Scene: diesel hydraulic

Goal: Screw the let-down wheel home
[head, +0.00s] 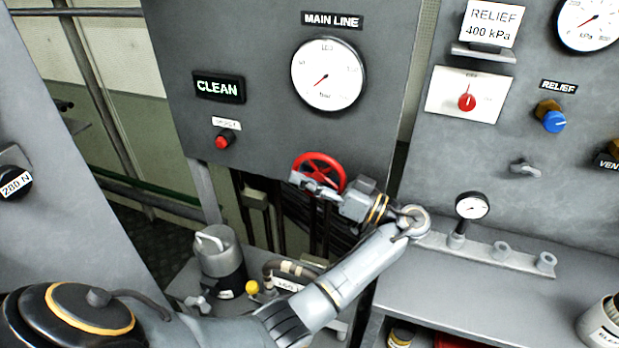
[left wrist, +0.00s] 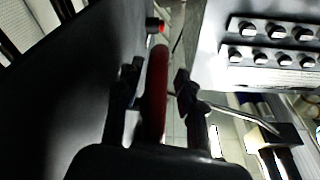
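A red handwheel (head: 320,168), which I take to be the let-down wheel, sits at the lower edge of the grey main line panel in the head view. My left gripper (head: 312,184) is at the wheel's lower left rim. In the left wrist view the red rim (left wrist: 156,90) is seen edge-on between the two fingers of my left gripper (left wrist: 158,88). The fingers stand apart with small gaps beside the rim, so it looks open around it. The wheel's stem is hidden. My right gripper is not in view.
The main line gauge (head: 328,74), a lit CLEAN sign (head: 218,88) and a red button (head: 225,139) are on the panel above. A small gauge (head: 472,206) stands on the right bench. A grey canister (head: 219,262) stands lower left, behind my left arm.

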